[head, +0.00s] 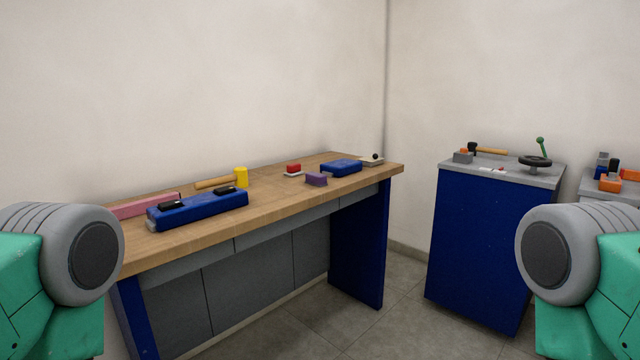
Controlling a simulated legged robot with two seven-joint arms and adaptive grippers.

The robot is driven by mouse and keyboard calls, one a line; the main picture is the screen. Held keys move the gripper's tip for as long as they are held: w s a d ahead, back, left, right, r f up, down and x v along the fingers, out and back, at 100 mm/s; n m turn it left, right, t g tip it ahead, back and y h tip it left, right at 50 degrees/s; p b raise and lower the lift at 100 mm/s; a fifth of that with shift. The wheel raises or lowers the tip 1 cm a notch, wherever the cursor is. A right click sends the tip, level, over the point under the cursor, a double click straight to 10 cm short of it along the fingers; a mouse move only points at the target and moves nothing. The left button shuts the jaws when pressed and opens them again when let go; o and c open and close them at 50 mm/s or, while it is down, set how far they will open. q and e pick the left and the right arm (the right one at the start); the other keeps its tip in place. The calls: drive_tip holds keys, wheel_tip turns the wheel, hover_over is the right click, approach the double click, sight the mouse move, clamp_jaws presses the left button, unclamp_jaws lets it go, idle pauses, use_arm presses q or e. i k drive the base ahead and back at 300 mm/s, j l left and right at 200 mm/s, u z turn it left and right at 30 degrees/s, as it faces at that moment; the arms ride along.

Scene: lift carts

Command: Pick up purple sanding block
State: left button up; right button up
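The purple sanding block (316,180) lies on the wooden top of the long workbench (275,203), close to its front edge and right of the middle. It is small and boxy, with a darker purple top. It stands apart from the things around it, and nothing covers it. Only the rounded grey and green parts of my two arms show, at the left and right edges of the head view. Neither of my grippers is in view.
Near the block are a red-topped block (293,168) and a blue case (342,167). Further left lie a yellow-headed mallet (240,177), a long blue toolbox (200,209) and a pink bar (145,207). A blue cabinet (475,245) stands right, with floor (375,325) between.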

sight(313, 178)
drive_tip(key=u, duration=0.3)
drive_tip(key=i+l+u, duration=0.75)
drive_tip(key=u, duration=0.15)
